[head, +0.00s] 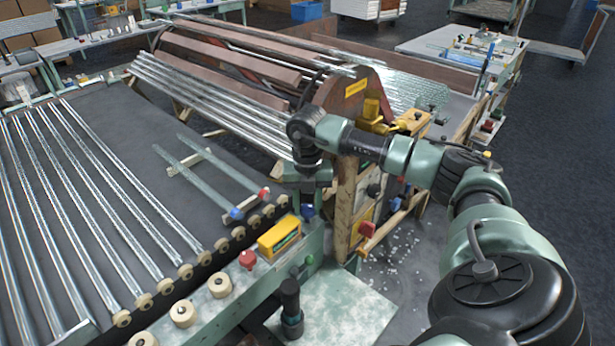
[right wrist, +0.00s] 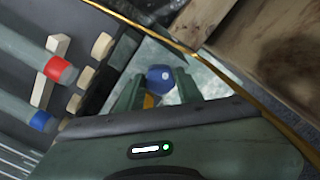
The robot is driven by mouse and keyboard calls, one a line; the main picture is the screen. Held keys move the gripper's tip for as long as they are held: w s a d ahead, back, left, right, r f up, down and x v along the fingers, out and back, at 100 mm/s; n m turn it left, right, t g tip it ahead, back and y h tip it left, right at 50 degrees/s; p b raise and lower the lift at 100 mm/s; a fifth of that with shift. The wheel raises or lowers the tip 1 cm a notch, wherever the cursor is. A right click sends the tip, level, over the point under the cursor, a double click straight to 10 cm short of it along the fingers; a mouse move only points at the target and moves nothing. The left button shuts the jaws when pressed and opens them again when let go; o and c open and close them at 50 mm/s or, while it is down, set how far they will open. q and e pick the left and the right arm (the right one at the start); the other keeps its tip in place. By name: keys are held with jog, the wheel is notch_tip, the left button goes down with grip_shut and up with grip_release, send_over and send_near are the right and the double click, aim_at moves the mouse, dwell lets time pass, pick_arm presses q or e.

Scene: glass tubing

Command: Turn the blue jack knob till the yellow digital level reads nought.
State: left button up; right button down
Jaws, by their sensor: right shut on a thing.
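The blue jack knob (head: 307,212) shows just below my right gripper (head: 308,203) in the head view, beside the green bench rail. In the right wrist view it is a round blue knob (right wrist: 160,79) between the two green fingers (right wrist: 157,92), which are shut on it. The arm hides part of it in the head view. The yellow digital level (head: 279,236) rests on the rail to the left of the knob. Its dark greenish display faces the front right, and its reading is too small to make out. My left gripper is not in view.
Glass tubes (head: 190,180) with red and blue ends lie left of the gripper. A wooden post (head: 345,205) stands close on the right. Pale rollers (head: 220,285) line the rail.

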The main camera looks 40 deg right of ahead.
aim_at(308, 208)
jog(key=shift+w+r+m, duration=0.1)
jog(key=shift+m, duration=0.7)
jog(key=c, duration=0.9)
grip_release()
jog(key=shift+c, duration=0.2)
notch_tip(308, 208, up, 8)
jog(key=shift+f+b, duration=0.15)
jog(key=shift+b, duration=0.7)
